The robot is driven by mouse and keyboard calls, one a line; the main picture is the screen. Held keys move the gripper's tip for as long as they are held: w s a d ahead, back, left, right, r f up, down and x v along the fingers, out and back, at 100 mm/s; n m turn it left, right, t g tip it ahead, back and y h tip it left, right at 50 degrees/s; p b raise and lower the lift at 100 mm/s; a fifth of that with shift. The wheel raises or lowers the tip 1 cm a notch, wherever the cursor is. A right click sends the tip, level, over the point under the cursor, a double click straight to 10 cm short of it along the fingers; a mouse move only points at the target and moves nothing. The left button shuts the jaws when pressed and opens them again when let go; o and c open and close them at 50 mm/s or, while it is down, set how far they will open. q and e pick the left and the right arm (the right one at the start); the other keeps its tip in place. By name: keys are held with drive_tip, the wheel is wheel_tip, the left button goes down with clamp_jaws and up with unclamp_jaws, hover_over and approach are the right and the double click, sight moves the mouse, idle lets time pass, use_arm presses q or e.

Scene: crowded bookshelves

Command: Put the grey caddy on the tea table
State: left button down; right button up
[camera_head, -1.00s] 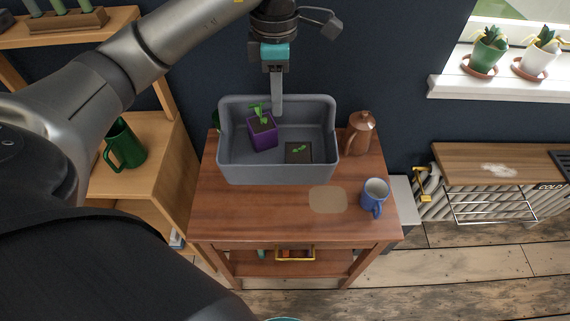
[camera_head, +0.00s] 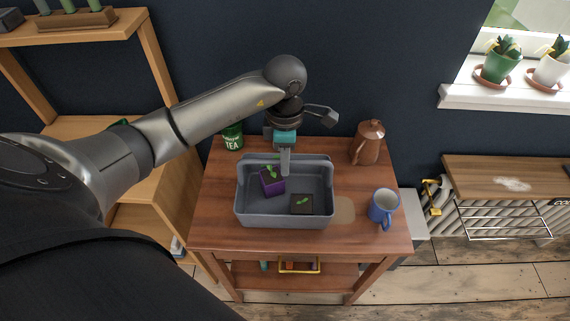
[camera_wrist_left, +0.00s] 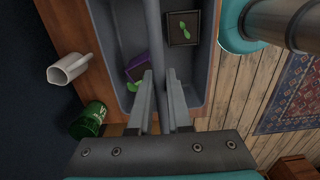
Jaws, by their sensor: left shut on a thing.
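The grey caddy (camera_head: 285,219) is over the tea table (camera_head: 215,215), seemingly level and at or very near its top; I cannot tell if it rests fully. It holds a purple pot (camera_head: 272,186) with a green sprout and a dark square pot (camera_head: 301,204) with a small plant. My left gripper (camera_head: 285,162) reaches down from behind, shut on the caddy's grey bar. In the left wrist view this bar (camera_wrist_left: 155,50) runs between the two fingers (camera_wrist_left: 160,100). My right gripper is not in view.
A green tea tin (camera_head: 232,137) stands at the table's back left, a copper pot (camera_head: 368,143) at the back right. The wrist view shows a pale jug (camera_wrist_left: 70,68). The front strip is clear.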

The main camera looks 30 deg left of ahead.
use_arm(q)
drive_tip(key=shift+f, duration=0.5)
drive_tip(key=c, duration=0.8)
unclamp_jaws()
drive_tip(key=shift+c, duration=0.2)
wheel_tip(320, 180, up, 12)
drive_tip(key=p, duration=0.1)
drive_tip(key=shift+p, duration=0.35)
